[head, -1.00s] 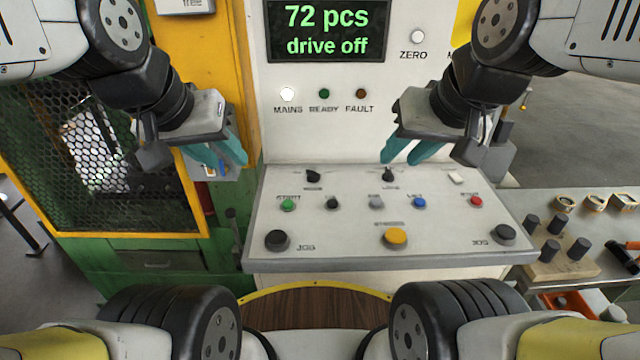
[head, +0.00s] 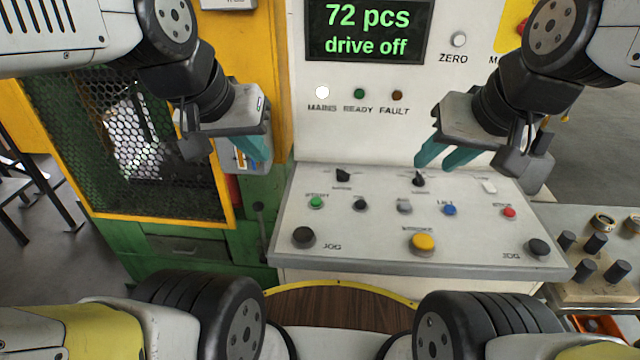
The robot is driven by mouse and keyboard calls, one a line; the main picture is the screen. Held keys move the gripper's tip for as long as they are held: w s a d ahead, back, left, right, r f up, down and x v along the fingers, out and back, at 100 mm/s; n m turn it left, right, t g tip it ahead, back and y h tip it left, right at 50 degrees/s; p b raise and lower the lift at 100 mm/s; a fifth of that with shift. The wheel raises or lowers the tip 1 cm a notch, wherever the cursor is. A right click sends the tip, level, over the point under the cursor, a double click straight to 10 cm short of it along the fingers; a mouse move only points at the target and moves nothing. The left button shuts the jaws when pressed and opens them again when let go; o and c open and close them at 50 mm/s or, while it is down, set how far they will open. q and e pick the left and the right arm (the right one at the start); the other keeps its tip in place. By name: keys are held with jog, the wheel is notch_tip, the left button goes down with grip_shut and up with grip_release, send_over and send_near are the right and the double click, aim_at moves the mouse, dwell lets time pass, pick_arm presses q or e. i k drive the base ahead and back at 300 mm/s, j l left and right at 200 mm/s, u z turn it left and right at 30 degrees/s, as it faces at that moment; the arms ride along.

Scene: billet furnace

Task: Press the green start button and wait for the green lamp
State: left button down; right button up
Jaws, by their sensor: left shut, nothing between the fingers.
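The green start button (head: 316,202) sits at the left of the upper button row on the sloped control panel (head: 380,228). The green READY lamp (head: 359,94) on the upright panel looks dark; the white MAINS lamp (head: 322,92) beside it is bright. My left gripper (head: 256,152) is shut and empty, up and left of the start button, apart from it. My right gripper (head: 446,152) has its two teal fingers parted and is above the right half of the panel, touching no button.
The display (head: 368,30) reads "72 pcs, drive off". A blue button (head: 449,209), a red button (head: 509,212), a yellow button (head: 423,243) and black knobs share the panel. A mesh guard (head: 140,150) stands left; a block with black pegs (head: 590,265) lies right.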

aim_at(315, 201)
jog(key=u, duration=1.5)
jog(key=k+l, duration=0.3)
jog(key=l, duration=0.15)
jog(key=k+l, duration=0.35)
jog(key=l, duration=0.15)
jog(key=k+l, duration=0.3)
jog(key=l, duration=0.15)
